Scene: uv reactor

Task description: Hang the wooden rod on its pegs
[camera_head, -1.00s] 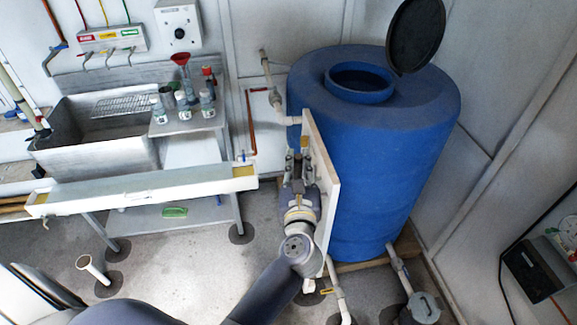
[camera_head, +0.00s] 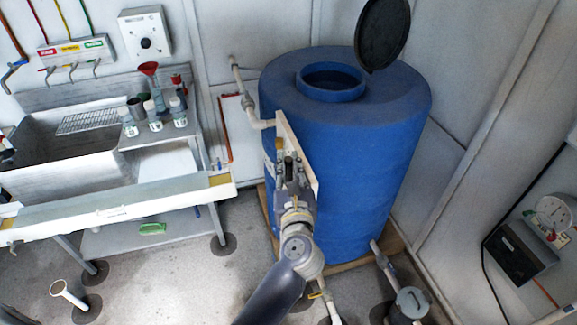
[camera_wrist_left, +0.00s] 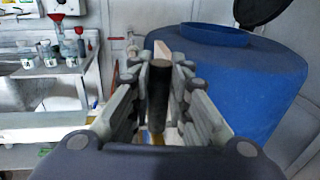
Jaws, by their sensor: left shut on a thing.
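My left gripper (camera_head: 288,168) is in front of the blue tank, beside a pale upright board. It is shut on a dark rod-like thing (camera_wrist_left: 159,95), which stands between the fingers in the left wrist view and also shows in the head view (camera_head: 288,164). I cannot tell from its dark surface whether it is the wooden rod. The pale board (camera_head: 297,145) shows nearly edge-on, and its edge is behind the dark rod in the wrist view (camera_wrist_left: 161,49). I cannot make out pegs. My right gripper is not in view.
The blue tank (camera_head: 350,150) has an open black lid (camera_head: 383,32). A pipe (camera_head: 244,95) is at its left. A sink (camera_head: 60,160), a long white trough (camera_head: 120,209) and several bottles are at the left. Floor pipes with a grey fitting (camera_head: 411,302) stand at the lower right.

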